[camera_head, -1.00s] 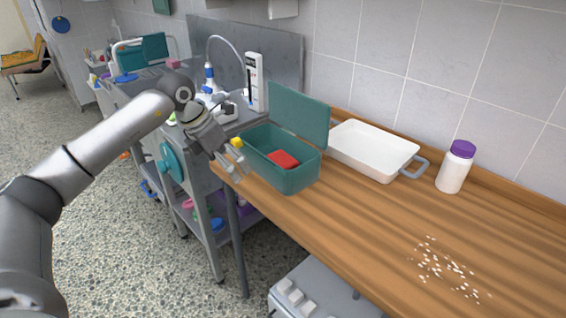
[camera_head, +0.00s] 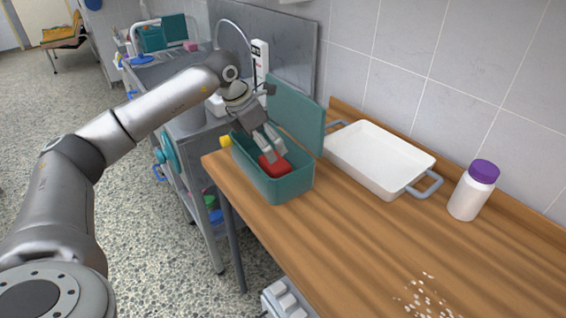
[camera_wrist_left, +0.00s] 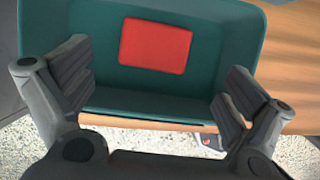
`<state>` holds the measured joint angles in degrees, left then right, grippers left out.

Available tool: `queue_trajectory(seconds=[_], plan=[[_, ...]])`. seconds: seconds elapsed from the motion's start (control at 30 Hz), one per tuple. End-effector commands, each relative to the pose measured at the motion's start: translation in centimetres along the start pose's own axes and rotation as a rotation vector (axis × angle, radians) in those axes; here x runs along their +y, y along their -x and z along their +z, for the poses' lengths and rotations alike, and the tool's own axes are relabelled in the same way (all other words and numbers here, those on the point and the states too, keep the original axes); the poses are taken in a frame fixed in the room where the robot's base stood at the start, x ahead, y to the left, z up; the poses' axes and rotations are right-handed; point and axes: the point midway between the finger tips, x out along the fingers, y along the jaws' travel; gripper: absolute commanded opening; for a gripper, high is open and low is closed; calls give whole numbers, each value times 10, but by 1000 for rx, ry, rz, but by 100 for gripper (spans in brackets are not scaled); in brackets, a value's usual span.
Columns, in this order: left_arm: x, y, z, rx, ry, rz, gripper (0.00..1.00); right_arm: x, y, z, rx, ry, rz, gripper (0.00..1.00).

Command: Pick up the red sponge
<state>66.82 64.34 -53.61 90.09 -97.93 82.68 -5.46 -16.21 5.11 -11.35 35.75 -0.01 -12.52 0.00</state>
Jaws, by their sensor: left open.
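The red sponge (camera_head: 274,166) lies inside a green box (camera_head: 290,188) whose lid (camera_head: 296,114) stands open at the back. My left gripper (camera_head: 268,152) is over the box, just above the sponge in the head view. In the left wrist view the sponge (camera_wrist_left: 155,45) lies flat on the box floor, ahead of the open fingers (camera_wrist_left: 152,98). Nothing is between the fingers, and they appear apart from the sponge. My right gripper is not in view.
A white tray (camera_head: 372,157) with grey handles stands right of the box. A white bottle with a purple cap (camera_head: 473,190) stands farther right. White crumbs (camera_head: 428,298) lie at the front of the wooden counter (camera_head: 345,235). A cluttered trolley (camera_head: 181,78) stands at the left.

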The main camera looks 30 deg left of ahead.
Motion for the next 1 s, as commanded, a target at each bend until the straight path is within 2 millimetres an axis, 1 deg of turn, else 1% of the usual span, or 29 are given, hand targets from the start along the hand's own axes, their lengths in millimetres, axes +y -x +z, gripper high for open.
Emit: queue_trajectory(seconds=[0.03, 0.1, 0.2, 0.3, 0.37, 0.43, 0.6, 0.7, 0.97, 1.0], plan=[[-1, -9, -1, 4, 0, -2, 100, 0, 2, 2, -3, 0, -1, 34], [0, -20, 0, 3, 0, -1, 100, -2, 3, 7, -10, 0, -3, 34], [0, -31, 0, 1, 0, -1, 100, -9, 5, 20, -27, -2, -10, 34], [0, -38, 0, 1, 0, -1, 100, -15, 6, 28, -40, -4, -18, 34], [1, -42, 0, 1, 0, -1, 100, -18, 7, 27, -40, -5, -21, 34], [2, -51, 1, 4, 1, 0, 100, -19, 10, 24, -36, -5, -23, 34], [5, -77, 1, 3, 1, -1, 100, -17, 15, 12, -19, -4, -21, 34], [5, -86, 2, 1, 1, 0, 100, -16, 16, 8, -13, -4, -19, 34], [6, -89, 1, 0, 0, 1, 100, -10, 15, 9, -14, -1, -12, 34], [6, -89, 1, 0, 0, 1, 96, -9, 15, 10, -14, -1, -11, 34]])
